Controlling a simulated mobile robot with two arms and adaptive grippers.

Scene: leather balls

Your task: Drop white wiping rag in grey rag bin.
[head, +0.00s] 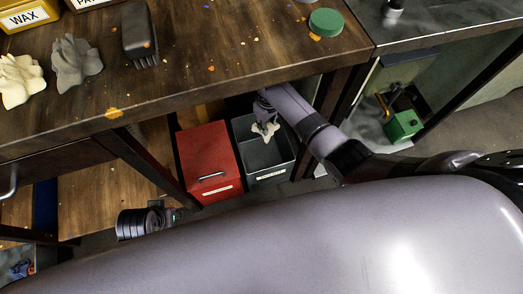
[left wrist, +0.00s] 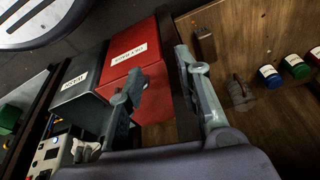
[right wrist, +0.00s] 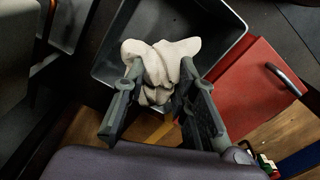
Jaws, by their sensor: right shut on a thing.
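The white wiping rag (right wrist: 160,52) is crumpled and pinched between the fingers of my right gripper (right wrist: 160,78). In the head view the rag (head: 265,131) hangs over the opening of the grey rag bin (head: 268,173), under the workbench. The grey bin (right wrist: 222,20) lies beyond the rag in the right wrist view; whether the rag is below its rim is hard to tell. My left gripper (left wrist: 160,65) is open and empty, and points toward the area beside the red bin; the grey bin (left wrist: 80,98) shows at left.
A red lidded bin (head: 208,160) stands directly left of the grey one. The workbench (head: 200,75) overhangs both bins and holds a grey rag (head: 75,62), a pale rag (head: 20,80), a brush (head: 140,32) and a green tin (head: 326,22). Table legs flank the bins.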

